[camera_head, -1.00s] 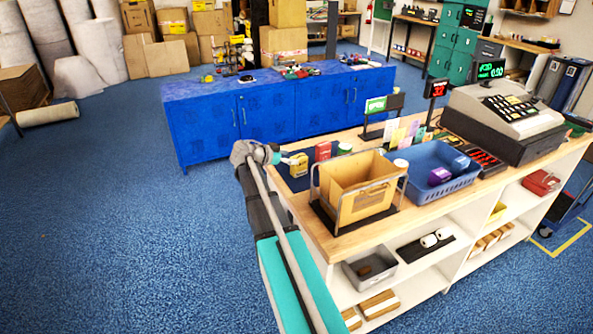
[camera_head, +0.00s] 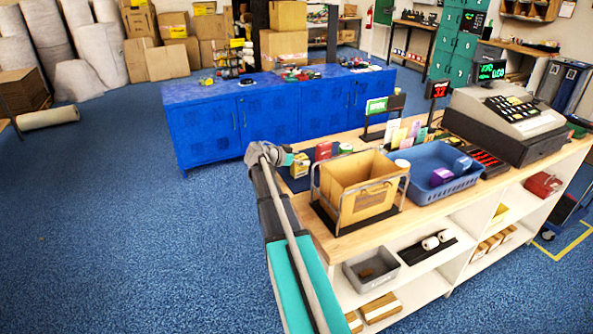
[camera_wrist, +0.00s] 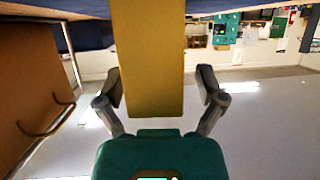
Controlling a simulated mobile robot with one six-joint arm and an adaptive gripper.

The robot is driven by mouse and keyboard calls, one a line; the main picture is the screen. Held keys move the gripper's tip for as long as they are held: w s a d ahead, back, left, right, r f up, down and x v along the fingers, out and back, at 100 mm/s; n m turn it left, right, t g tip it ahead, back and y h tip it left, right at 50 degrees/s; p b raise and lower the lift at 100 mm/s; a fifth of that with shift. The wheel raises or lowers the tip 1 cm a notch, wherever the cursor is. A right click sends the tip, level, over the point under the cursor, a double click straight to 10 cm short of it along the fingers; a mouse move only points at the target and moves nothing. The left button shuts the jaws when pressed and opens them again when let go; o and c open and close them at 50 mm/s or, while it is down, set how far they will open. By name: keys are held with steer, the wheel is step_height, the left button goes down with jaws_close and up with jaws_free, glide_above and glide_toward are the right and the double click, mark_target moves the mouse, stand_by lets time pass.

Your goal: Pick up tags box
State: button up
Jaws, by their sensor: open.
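A small yellow box (camera_head: 300,166), which I take for the tags box, stands on the dark blue mat at the counter's left end. Its label cannot be read. My gripper (camera_head: 287,158) is at its left side in the head view, partly covering it. In the wrist view, the yellow box (camera_wrist: 150,60) reaches in from the top between the two spread fingers of my gripper (camera_wrist: 160,88). The fingers are open, with a visible gap on each side of the box.
A red box (camera_head: 323,151) and a white-and-green cylinder (camera_head: 346,148) stand just right of the yellow box. An open carton (camera_head: 358,190) in a metal frame is close in front. A blue basket (camera_head: 430,185) is farther right. Floor left of the counter is clear.

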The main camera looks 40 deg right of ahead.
steer(key=shift+d+f, duration=0.15)
steer(key=shift+d, duration=0.2)
stand_by(0.3)
jaws_close()
steer(key=shift+r, duration=0.2)
stand_by(0.3)
step_height(320, 180, up, 10)
steer(key=p, duration=1)
steer(key=shift+f, duration=0.2)
steer(key=shift+r, duration=0.1)
stand_by(0.4)
